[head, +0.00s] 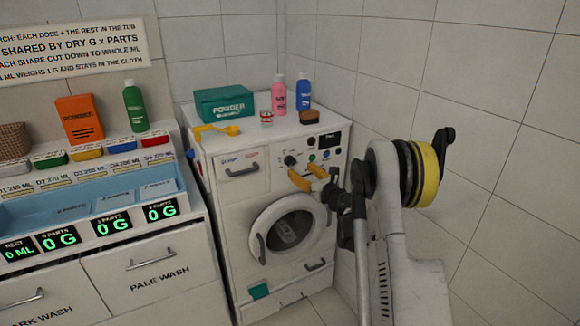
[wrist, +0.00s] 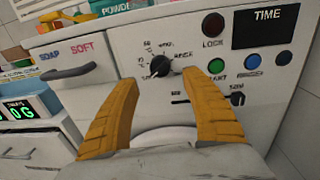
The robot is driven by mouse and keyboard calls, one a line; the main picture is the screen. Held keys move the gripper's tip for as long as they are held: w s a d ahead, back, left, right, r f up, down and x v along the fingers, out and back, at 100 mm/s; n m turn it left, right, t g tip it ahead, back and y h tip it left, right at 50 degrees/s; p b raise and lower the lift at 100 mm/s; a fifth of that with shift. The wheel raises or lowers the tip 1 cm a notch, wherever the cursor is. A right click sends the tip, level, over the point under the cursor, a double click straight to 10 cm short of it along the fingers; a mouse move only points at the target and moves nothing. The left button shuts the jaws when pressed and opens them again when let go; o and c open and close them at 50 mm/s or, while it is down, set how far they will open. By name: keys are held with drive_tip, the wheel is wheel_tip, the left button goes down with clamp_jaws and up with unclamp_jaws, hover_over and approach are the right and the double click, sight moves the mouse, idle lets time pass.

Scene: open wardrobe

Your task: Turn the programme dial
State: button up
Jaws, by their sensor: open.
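The programme dial (wrist: 161,66) is a dark round knob with a lighter pointer on the white washing machine's front panel, with small printed marks around it. Its pointer seems to aim down-left, toward a mark that I cannot read surely. The dial also shows in the head view (head: 290,160). My gripper (wrist: 158,73) has two yellow fingers, spread apart, one on each side of the dial in the wrist view. The space between them is empty. In the head view my gripper (head: 308,177) is just below and right of the dial, in front of the panel. I cannot tell any contact.
The drawer handle (wrist: 80,71) is at left. Bottles and a POWDER box (head: 224,103) stand on top. A tiled wall is close at right.

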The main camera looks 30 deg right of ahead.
sight(293, 164)
drive_tip(key=w, duration=0.2)
drive_tip(key=w+b, duration=0.1)
drive_tip(key=w, duration=0.3)
drive_tip(key=shift+w+a, duration=0.3)
drive_tip(key=c, duration=1.2)
